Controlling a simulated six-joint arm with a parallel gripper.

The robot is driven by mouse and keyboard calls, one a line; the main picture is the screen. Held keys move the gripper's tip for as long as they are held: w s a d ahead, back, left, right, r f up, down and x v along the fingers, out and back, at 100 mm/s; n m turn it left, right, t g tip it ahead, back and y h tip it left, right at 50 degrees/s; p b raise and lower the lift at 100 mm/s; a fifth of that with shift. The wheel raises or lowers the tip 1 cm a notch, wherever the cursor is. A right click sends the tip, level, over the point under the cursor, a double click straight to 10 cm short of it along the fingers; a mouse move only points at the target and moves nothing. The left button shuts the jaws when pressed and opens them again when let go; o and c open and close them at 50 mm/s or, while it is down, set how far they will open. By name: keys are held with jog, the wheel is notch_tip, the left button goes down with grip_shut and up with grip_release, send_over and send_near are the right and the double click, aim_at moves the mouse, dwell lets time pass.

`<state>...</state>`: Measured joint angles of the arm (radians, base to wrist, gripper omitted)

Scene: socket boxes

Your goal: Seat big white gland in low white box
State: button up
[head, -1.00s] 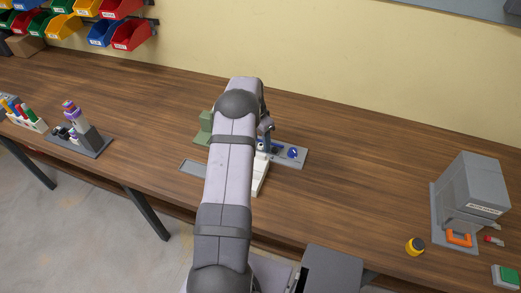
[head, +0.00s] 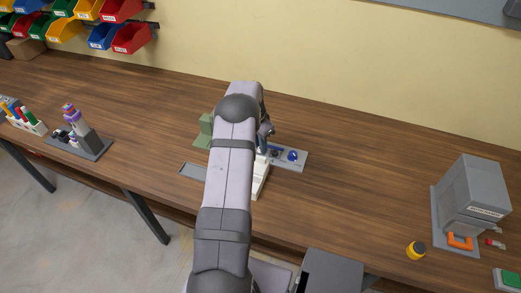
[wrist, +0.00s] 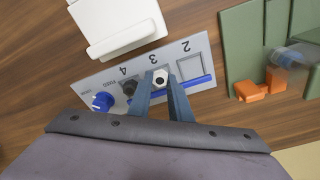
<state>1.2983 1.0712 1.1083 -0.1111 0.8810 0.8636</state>
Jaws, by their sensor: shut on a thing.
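The big white gland (wrist: 160,77), with a hexagonal white rim and a dark centre, sits between the tips of my gripper (wrist: 160,84) in the wrist view. My gripper's two blue fingers are shut on it, over position 3 of the grey numbered panel (wrist: 196,62). I cannot tell whether the gland is still in its position or lifted clear. A low white box (wrist: 118,22) lies just beyond the panel, at the upper left of the wrist view; in the head view the white box (head: 261,180) is partly hidden by my arm.
A black gland (wrist: 129,88) is at position 4, beside a blue knob (wrist: 103,101). Position 2 shows a square opening. A green box (wrist: 242,45) with orange parts (wrist: 248,91) stands to the right. A grey box (head: 472,193) is farther off.

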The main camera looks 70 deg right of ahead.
jog(key=shift+r, duration=0.1)
jog(key=shift+r+p, duration=1.45)
jog(key=shift+r, duration=0.95)
